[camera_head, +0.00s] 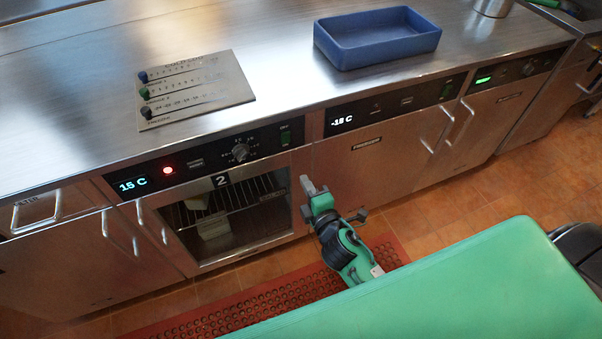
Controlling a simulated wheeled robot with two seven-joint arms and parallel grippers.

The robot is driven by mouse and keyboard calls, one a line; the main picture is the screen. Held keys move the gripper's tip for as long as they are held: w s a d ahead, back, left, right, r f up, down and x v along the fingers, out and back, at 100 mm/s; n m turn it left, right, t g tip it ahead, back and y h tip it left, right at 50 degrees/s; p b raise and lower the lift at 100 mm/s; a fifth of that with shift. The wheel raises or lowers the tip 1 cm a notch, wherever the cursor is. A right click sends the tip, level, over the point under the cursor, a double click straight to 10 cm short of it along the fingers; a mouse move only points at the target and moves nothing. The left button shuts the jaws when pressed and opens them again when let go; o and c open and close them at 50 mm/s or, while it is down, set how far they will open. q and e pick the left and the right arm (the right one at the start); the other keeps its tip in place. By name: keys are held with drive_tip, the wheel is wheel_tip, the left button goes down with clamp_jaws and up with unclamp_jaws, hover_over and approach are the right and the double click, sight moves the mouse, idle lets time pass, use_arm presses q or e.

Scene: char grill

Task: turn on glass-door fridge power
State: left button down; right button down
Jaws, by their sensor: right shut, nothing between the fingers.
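The glass-door fridge (230,225) is built into the steel counter front, marked with a "2". The switch's position is too small to tell. My right gripper (308,187) is shut and empty, in front of the fridge's right edge, below the switch and apart from it in the picture. My left gripper is not in view.
A blue tray (378,54) and a metal plate with colored sliders (220,84) sit on the counter (270,60). Door handles (440,130) protrude. A red mat (265,298) lies on the floor.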

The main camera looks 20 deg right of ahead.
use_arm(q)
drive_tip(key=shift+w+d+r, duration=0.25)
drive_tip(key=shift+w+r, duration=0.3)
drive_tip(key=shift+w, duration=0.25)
use_arm(e)
drive_tip(key=shift+s+d+f, duration=0.1)
drive_tip(key=shift+s+f, duration=0.05)
drive_tip(key=shift+s, duration=1)
